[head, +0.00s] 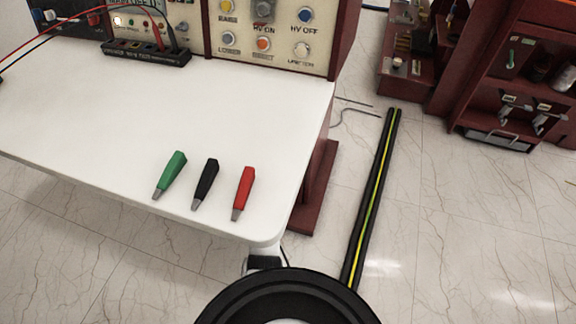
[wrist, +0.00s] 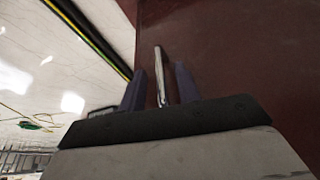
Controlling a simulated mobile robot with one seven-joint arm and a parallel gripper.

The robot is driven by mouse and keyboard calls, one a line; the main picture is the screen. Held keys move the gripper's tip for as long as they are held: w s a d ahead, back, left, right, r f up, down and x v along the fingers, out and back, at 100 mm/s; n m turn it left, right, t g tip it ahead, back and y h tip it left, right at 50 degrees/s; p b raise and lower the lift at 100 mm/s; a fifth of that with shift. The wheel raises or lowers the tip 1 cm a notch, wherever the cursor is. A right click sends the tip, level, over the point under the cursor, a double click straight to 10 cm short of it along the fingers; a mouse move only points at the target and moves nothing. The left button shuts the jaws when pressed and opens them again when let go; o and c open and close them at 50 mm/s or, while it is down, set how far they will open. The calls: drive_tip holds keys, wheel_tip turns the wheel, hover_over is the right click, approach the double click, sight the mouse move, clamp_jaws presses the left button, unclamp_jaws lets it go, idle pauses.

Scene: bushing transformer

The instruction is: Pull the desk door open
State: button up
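The desk (head: 120,120) has a white top and a dark red body that shows below its right edge in the head view. In the wrist view, a dark red panel (wrist: 245,50), which looks like the desk door, fills the upper right. A thin silver handle (wrist: 158,54) stands out from it. My gripper (wrist: 160,68) is open, with one dark finger on each side of the handle. Gaps show between the fingers and the handle. In the head view the door, handle and gripper fingers are hidden below the desk top and my arm.
Green (head: 171,172), black (head: 207,180) and red (head: 243,190) clips lie on the desk near its front edge. A control panel (head: 265,35) stands at its back. A black-and-yellow floor strip (head: 372,200) runs right of the desk. A dark red cabinet (head: 480,80) stands farther right.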

drive_tip(key=shift+b+x, duration=1.2)
drive_tip(key=shift+x, duration=0.2)
clamp_jaws()
